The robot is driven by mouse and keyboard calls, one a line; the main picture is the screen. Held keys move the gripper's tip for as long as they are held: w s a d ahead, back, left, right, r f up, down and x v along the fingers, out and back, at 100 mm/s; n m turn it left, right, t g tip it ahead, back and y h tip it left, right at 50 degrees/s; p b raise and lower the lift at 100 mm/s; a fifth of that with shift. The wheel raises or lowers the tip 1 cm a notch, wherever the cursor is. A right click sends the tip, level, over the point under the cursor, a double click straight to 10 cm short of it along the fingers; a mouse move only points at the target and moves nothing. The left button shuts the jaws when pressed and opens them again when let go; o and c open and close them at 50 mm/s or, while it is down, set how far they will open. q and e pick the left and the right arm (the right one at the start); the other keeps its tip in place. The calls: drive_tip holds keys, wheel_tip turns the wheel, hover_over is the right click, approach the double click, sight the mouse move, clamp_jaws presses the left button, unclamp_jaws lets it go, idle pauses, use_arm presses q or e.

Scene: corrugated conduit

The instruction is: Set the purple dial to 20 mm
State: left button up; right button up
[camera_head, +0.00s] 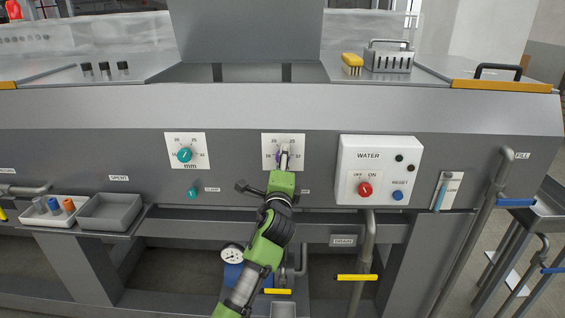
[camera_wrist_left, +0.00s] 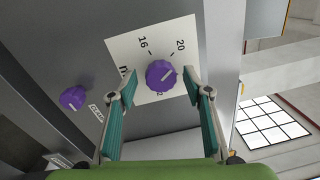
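The purple dial (camera_wrist_left: 160,75) sits on a white scale plate (camera_wrist_left: 124,55) on the grey machine front. The labels 16 and 20 are readable in the left wrist view; other marks are partly hidden. The dial's white pointer line slants to the upper right in that view. My left gripper (camera_wrist_left: 160,83) is open, with one finger on each side of the dial and gaps visible between them. In the head view, my left gripper (camera_head: 284,158) covers most of the dial and part of its scale plate (camera_head: 270,140). My right gripper is not in view.
A purple clamp knob (camera_wrist_left: 73,98) is beside the plate in the left wrist view. In the head view, a teal dial (camera_head: 184,155) is to the left, and a white WATER box (camera_head: 380,170) with a red knob is to the right. A tray (camera_head: 108,211) hangs lower left.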

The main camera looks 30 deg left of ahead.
use_arm(q)
drive_tip(key=v, duration=1.2)
idle(0.4)
